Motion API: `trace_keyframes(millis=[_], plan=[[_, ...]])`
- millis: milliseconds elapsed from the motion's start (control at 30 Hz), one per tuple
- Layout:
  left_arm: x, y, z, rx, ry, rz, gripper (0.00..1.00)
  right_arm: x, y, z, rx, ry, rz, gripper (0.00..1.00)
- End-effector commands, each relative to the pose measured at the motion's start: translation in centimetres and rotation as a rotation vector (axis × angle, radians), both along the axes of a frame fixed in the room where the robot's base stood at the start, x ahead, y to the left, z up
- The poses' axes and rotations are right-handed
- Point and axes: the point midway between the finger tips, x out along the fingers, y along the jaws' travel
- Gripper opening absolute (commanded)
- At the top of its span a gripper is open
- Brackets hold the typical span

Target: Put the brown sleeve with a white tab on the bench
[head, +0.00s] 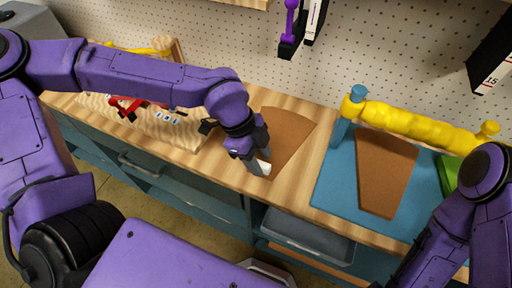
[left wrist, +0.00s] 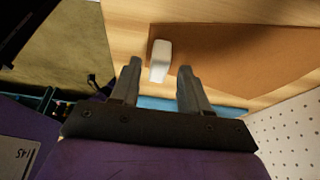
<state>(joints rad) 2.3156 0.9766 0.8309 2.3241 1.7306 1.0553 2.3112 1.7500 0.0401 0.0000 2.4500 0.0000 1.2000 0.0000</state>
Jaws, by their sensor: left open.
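A flat brown sleeve (head: 288,132) lies on the wooden bench (head: 215,165), and its white tab (head: 265,167) points to the bench's front edge. My left gripper (head: 258,164) is open at the tab and hides part of the sleeve's narrow end. In the left wrist view the white tab (left wrist: 160,60) shows between the two spread fingertips (left wrist: 159,66), with the brown sleeve (left wrist: 240,55) beyond it. I cannot tell whether the fingers touch the tab. A second brown sleeve (head: 385,172) lies on the blue mat (head: 333,190); no tab shows on it. My right gripper is out of view.
A yellow roll (head: 412,125) on blue posts stands behind the mat. A green item (head: 447,172) is at the right. A wooden rack (head: 150,122) with red items stands at the left. A grey bin (head: 305,235) sits below the bench edge. Pegboard (head: 200,50) rises behind.

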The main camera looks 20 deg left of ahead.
Motion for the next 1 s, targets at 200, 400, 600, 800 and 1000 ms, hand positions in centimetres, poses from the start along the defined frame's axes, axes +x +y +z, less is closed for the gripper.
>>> trace_keyframes(millis=[200,400,600,800,1000], plan=[[0.2,1.9,4.9,-0.005,-0.008,0.004,0.46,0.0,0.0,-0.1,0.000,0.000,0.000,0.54],[0.2,3.6,8.9,-0.002,-0.006,0.001,0.46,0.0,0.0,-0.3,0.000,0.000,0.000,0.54],[0.1,4.3,10.6,-0.002,0.000,0.000,0.46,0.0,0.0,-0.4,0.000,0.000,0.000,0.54],[0.1,4.3,10.6,-0.002,0.000,0.000,0.46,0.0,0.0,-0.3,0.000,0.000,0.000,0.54],[0.1,4.3,10.6,-0.002,0.000,0.000,0.46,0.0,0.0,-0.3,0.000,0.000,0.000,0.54]])
